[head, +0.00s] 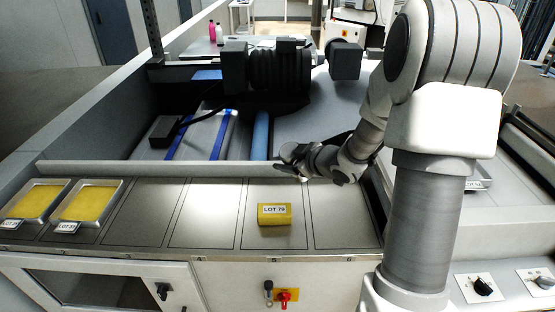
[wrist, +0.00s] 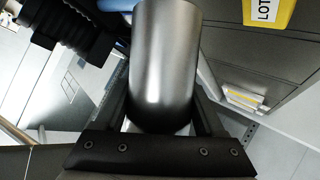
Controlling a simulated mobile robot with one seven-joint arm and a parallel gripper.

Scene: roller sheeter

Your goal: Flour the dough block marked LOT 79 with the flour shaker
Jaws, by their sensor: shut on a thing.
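The dough block marked LOT 79 (head: 274,215) is a yellow block with a white label, lying on a panel of the metal counter. Part of it with its label also shows at the top right of the wrist view (wrist: 283,12). My gripper (head: 303,163) is above the counter's back edge, behind and above the block in the head view. It is shut on a smooth silver metal cylinder, which looks like the flour shaker (wrist: 166,65). In the head view the shaker is small and hard to make out.
Two trays with yellow slabs and LOT labels (head: 120,190) (head: 65,188) stand at the counter's left end. Counter panels on both sides of the block are bare. A low rail (head: 150,168) runs behind the counter. A red switch (head: 287,295) is on the front.

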